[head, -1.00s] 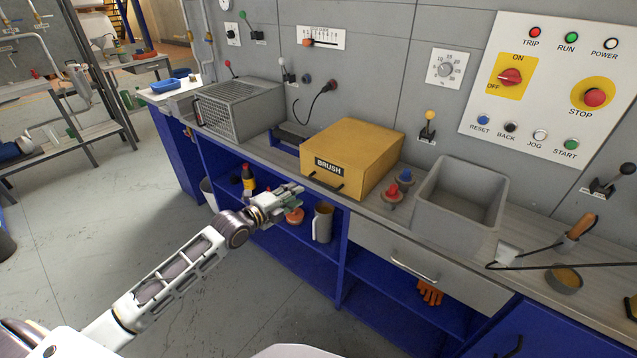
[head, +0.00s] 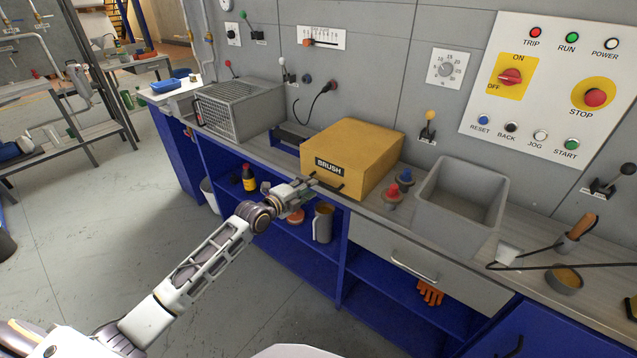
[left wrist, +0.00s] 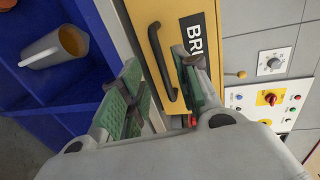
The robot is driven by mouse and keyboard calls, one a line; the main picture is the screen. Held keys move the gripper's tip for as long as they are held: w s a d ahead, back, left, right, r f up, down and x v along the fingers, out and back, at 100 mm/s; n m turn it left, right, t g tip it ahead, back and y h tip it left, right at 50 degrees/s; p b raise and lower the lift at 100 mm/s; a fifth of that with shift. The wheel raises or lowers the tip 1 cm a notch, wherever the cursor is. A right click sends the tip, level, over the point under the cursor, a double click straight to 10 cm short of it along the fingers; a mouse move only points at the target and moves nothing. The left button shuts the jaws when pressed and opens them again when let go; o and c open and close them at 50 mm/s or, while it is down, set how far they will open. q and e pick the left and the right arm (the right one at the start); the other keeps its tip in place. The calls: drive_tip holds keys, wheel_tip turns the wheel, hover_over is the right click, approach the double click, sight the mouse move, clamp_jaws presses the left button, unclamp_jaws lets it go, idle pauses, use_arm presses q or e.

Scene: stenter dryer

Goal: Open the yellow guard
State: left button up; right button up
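The yellow guard (head: 362,148) is a box with a black BRUSH label, sitting closed on the bench top. Its dark handle (head: 327,184) runs along the lower front face. My left gripper (head: 308,184) is just in front of that face, at the handle's left end. In the left wrist view the guard's front (left wrist: 198,22) fills the upper middle. There the left gripper (left wrist: 163,88) has its green-padded fingers apart, and the handle (left wrist: 160,62) appears between them, with no clear contact. My right gripper is out of view.
A grey wire cage (head: 238,108) stands left of the guard. Red and blue knobs (head: 392,191) and an open grey bin (head: 460,196) stand to its right.

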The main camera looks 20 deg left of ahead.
use_arm(q)
drive_tip(key=x, duration=0.6)
drive_tip(key=shift+w+d, duration=0.1)
drive_tip(key=shift+w, duration=0.1)
drive_tip(key=c, duration=0.6)
clamp_jaws()
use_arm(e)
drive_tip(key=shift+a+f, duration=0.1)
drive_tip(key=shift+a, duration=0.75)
